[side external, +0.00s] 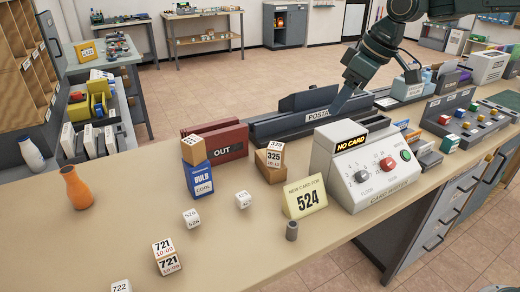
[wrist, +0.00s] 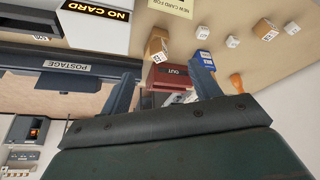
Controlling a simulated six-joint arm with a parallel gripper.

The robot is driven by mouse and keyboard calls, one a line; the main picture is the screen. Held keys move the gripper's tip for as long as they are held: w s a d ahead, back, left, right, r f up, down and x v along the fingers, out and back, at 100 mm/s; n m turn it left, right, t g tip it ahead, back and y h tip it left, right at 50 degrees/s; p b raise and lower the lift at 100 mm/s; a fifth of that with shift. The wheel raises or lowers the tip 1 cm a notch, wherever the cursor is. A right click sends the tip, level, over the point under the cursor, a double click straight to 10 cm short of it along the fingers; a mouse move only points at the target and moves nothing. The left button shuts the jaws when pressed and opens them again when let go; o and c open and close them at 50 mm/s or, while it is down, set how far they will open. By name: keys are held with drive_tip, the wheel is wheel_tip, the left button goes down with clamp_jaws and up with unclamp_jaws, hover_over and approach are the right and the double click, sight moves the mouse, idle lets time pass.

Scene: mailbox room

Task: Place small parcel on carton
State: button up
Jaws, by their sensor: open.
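My gripper (side external: 340,103) is open, above the dark postage machine behind the card machine in the side view. In the wrist view its two fingers (wrist: 164,75) stand apart with nothing held between them. A brown carton (side external: 268,169) stands left of the card sign, with a box marked 325 (side external: 276,151) on or against it. A brown carton also shows in the wrist view (wrist: 157,43). I cannot tell for sure which box is the task's parcel.
The red OUT tray (side external: 215,141), postage machine (side external: 290,124), card machine (side external: 360,166) and yellow 524 sign (side external: 305,197) crowd the counter. The counter's front left has free room.

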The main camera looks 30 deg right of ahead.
drive_tip(key=s+d+f+m+h, duration=0.1)
drive_tip(key=s+d+m, duration=0.2)
drive_tip(key=s, duration=1.1)
drive_tip(key=s+d+f+m+t+h, duration=0.1)
drive_tip(key=s+d+m, duration=0.1)
drive_tip(key=s, duration=1.2)
drive_tip(key=shift+s+d+f+m, duration=0.15)
drive_tip(key=shift+s+d+m, duration=0.15)
drive_tip(key=shift+d+m, duration=0.15)
drive_tip(key=shift+o, duration=0.2)
